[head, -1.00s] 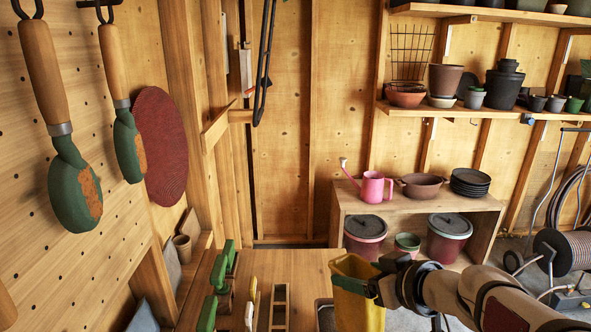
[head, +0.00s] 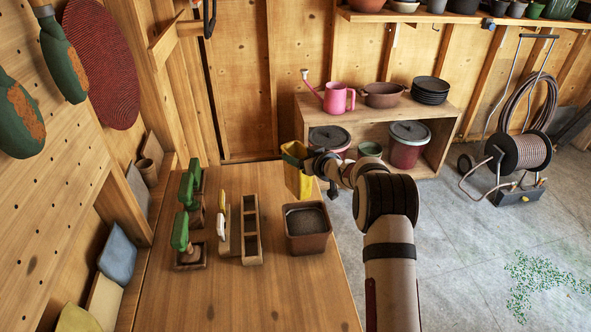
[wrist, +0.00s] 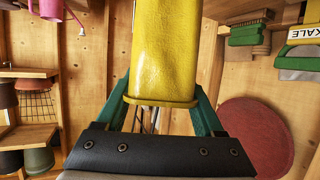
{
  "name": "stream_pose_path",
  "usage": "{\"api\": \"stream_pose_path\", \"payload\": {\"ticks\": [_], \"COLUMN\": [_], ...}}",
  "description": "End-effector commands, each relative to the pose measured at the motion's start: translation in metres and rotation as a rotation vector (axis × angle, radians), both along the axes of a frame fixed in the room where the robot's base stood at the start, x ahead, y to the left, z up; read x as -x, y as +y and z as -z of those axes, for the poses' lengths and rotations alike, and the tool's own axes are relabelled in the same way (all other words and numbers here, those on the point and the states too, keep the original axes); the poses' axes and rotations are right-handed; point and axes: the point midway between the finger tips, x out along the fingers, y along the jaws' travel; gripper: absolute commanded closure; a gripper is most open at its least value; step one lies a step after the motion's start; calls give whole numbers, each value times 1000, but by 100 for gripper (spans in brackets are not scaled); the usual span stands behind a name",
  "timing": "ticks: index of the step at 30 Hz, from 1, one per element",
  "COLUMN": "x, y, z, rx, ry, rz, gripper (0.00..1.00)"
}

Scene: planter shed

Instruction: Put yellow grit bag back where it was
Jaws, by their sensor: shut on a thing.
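The yellow grit bag (head: 298,178) hangs in my gripper (head: 308,160) near the far right corner of the wooden bench (head: 190,300) in the head view. In the wrist view the bag (wrist: 166,50) fills the upper middle, between the green fingers of my gripper (wrist: 165,108). My gripper is shut on the bag. In the head view the bag's lower end shows near the bench's far edge; I cannot tell whether it touches.
On the bench stand a brown pot of soil (head: 306,238), a narrow wooden tray (head: 251,240) and green-handled tools (head: 180,232). A blue bag (head: 118,256) and a yellow bag (head: 78,320) lean at the left. The bench's front middle is clear.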

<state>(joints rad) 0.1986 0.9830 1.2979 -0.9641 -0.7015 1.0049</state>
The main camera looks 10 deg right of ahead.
Motion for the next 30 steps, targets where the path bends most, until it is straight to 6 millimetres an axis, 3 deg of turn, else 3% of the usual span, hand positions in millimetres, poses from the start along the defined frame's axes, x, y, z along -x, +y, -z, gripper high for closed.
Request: {"api": "stream_pose_path", "payload": {"ticks": [5,9,19,20,25,30], "x": [-5,-5,-5,-5,-4,-5], "y": [8,8,7,7,7,7], "z": [16,43,48,49,48,48], "rx": [-1,-1,0,0,0,0], "ry": [0,1,-1,0,0,0], "rz": [0,2,0,0,0,0], "gripper": [100,100,100,29,0,0]}}
